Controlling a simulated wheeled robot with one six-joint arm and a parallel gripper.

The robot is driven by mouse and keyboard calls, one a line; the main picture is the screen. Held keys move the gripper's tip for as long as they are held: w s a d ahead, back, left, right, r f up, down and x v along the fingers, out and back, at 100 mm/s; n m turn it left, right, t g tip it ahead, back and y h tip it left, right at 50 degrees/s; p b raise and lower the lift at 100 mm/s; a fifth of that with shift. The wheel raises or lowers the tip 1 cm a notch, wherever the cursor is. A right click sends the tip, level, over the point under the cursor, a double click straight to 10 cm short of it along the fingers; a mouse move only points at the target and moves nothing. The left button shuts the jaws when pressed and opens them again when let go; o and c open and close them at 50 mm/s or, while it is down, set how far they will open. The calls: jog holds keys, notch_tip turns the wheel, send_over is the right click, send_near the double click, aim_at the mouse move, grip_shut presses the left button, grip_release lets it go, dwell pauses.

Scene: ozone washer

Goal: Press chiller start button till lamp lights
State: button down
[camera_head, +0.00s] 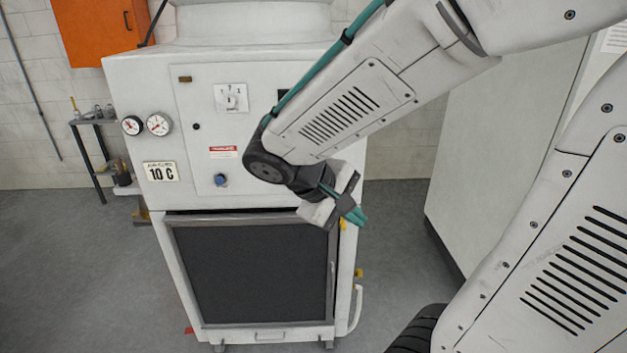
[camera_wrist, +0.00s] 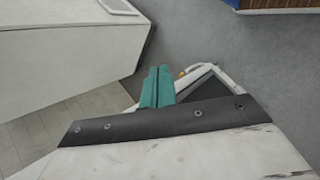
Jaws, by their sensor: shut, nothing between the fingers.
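The white chiller cabinet (camera_head: 130,90) stands left of centre in the head view, with a "10 C" label on its front. A blue round button (camera_head: 221,180) sits low on its panel, below a red-and-white label. A small dark round fitting (camera_head: 196,127) is higher on the panel; I cannot tell if it is a lamp, and nothing looks lit. My gripper (camera_head: 357,217) is shut and empty, with teal fingers, right of the button and apart from it. My arm covers the panel's right side. In the wrist view the fingers (camera_wrist: 157,87) point away from the panel's button, which is not visible there.
The panel also carries a numbered switch (camera_head: 232,97), and two gauges (camera_head: 159,124) sit to its left. A dark grille (camera_head: 250,265) fills the lower front. A tall pale cabinet (camera_head: 480,150) stands at right. Grey floor is clear at left.

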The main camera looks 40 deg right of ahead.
jog(key=w+d+f+n+t+h, duration=0.1)
jog(key=w+f+n+t+h, duration=0.1)
jog(key=w, duration=0.6)
jog(key=w+d+f+n+t+h, duration=0.1)
jog(key=w+f+n+t+h, duration=0.2)
jog(key=w+f+n+h, duration=0.2)
jog(key=w+f, duration=0.1)
jog(key=w, duration=0.2)
jog(key=shift+t, duration=0.3)
jog(key=shift+r, duration=0.1)
jog(key=w+d, duration=0.5)
jog(key=w, duration=0.2)
jog(key=shift+w+d, duration=0.1)
jog(key=shift+w, duration=0.1)
dwell(1.1)
jog(key=shift+w+d, duration=0.15)
jog(key=shift+w, duration=0.1)
